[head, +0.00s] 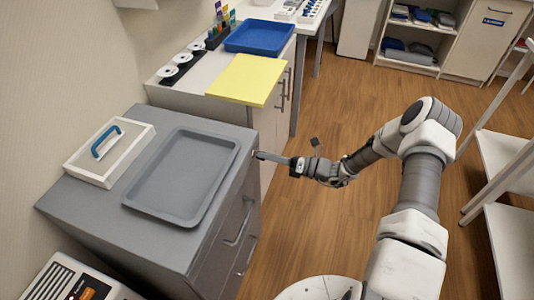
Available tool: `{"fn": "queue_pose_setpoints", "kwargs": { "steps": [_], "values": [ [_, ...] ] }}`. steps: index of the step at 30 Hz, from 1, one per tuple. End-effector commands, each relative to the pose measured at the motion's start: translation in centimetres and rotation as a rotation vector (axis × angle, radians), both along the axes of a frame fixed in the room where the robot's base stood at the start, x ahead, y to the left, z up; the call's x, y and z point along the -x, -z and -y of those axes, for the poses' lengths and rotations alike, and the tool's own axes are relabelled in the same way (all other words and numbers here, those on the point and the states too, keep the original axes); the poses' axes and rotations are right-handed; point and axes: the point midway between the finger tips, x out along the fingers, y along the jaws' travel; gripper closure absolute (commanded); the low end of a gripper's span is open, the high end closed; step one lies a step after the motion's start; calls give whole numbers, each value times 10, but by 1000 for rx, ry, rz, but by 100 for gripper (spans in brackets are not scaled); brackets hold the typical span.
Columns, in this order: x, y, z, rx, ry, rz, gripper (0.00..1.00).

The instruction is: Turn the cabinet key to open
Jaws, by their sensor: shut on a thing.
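The grey cabinet (75,206) stands at the left, with drawer handles on its right-hand front face. My gripper (262,156) reaches left from my arm to the upper part of that front, near the far corner. Its jaws are shut at the cabinet face, on the cabinet key. The key is too small and too covered by the fingertips to make out. Its turn angle and the lock cannot be told. The cabinet drawers look shut.
A grey tray (183,178) and a white box with a blue handle (108,139) sit on the cabinet top. Behind are a yellow board (245,80) and a blue tray (259,37) on a counter. White shelves (506,215) stand at right. The wooden floor between is clear.

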Motion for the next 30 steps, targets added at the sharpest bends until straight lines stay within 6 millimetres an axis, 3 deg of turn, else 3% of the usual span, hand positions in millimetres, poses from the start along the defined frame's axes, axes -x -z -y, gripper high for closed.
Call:
{"fn": "queue_pose_setpoints", "kwargs": {
  "steps": [18, 30],
  "values": [
    [1, 2, 1, -212, -1, -527, 100],
    [1, 4, 1, -298, -2, -736, 100]
  ]
}}
